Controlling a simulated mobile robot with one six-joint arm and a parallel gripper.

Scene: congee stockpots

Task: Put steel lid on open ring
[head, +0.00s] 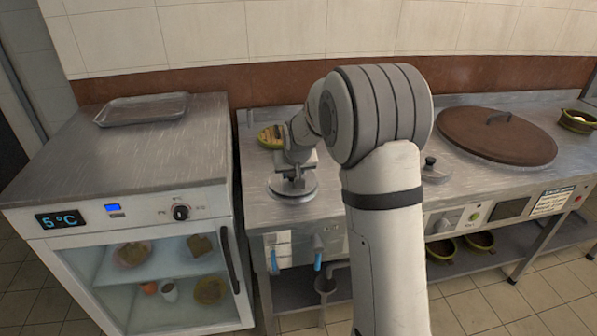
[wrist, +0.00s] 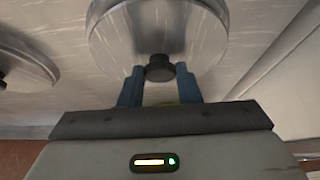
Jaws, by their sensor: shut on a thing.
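A round steel lid (head: 305,194) with a dark knob is at the front of the steel counter in the head view. My gripper (head: 294,172) points down over it, shut on its knob. In the wrist view the blue fingers of my gripper (wrist: 159,88) stand on either side of the knob (wrist: 160,69), and the steel lid (wrist: 150,28) fills the top middle. I cannot tell whether the lid touches the counter. A second steel lid (head: 434,176) with a black knob lies right of my arm; it also shows in the wrist view (wrist: 25,55). No open ring is visible; my arm hides part of the counter.
A large brown lid (head: 480,145) covers the right part of the counter (head: 257,207). A green-rimmed dish (head: 270,137) is behind my gripper, another bowl (head: 578,120) at far right. A glass-fronted fridge (head: 130,240) stands left, with a metal tray (head: 143,109) on top.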

